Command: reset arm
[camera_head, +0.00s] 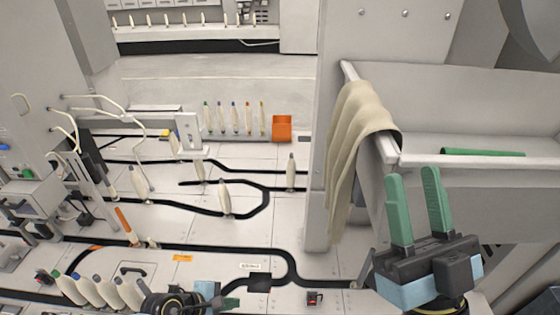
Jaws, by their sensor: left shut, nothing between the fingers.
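My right gripper (413,190) is at the lower right, its two green fingers pointing up with a clear gap between them. Nothing is between them. It is in front of the grey bin and to the right of the hanging beige cloth. My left gripper (208,290) is at the bottom edge, low over the white panel floor.
A beige cloth (357,125) hangs over the rim of the grey bin (470,157), with a green bar (482,152) inside. An orange box (282,127) stands beside several upright bobbins. White bobbins (224,197) stand along black tracks. More bobbins (98,290) lean at lower left.

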